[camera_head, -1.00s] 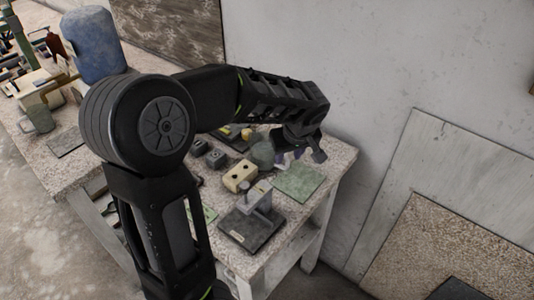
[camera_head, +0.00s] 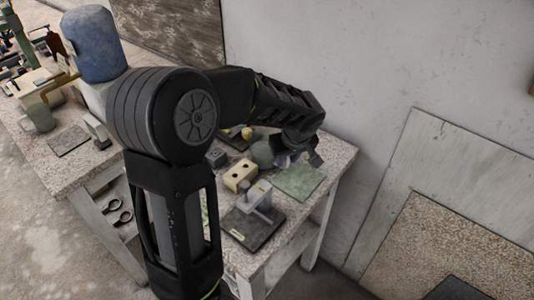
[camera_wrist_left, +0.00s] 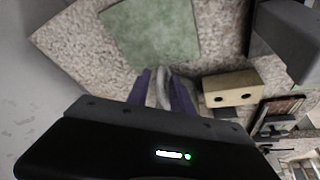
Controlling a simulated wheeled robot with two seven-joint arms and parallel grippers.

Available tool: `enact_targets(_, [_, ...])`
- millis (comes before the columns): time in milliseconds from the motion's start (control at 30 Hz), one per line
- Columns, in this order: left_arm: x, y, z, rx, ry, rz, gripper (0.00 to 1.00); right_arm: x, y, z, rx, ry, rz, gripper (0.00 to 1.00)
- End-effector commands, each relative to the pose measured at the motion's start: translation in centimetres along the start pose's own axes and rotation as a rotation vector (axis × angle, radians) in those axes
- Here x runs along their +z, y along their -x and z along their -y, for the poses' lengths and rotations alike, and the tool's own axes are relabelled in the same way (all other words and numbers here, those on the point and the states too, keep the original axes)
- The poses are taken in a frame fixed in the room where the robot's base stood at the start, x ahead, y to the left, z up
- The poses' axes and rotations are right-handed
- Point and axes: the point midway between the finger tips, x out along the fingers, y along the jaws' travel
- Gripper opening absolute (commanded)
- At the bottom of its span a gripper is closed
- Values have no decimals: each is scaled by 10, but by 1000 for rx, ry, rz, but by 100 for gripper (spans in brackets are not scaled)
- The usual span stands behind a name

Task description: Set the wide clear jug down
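My left gripper (camera_head: 290,158) is low over the far right part of the worktable, near the green mat. A rounded grey-green vessel, which I take for the wide clear jug (camera_head: 262,152), is directly beside its fingers, partly hidden by the arm. In the left wrist view, the purple fingers (camera_wrist_left: 163,92) are close around a pale grey piece (camera_wrist_left: 163,85), seemingly part of the jug. Most of the jug is hidden there by my gripper body. I cannot tell whether its base touches the table. My right gripper is in neither view.
The green mat (camera_head: 300,182) lies bare near the table's right edge. A cream block with holes (camera_head: 240,177) stands left of it, and a grey device on a dark base (camera_head: 252,222) in front. A blue cylinder (camera_head: 95,42) stands far left. A wall (camera_head: 300,60) closes the back.

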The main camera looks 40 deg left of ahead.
Motion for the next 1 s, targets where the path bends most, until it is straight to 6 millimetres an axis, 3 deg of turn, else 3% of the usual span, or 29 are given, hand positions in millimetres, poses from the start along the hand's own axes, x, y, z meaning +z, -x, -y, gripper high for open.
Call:
enact_targets(300, [0, 0, 0, 0, 0, 0, 0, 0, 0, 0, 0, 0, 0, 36])
enact_targets(1000, [0, 0, 0, 0, 0, 0, 0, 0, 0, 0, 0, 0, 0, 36])
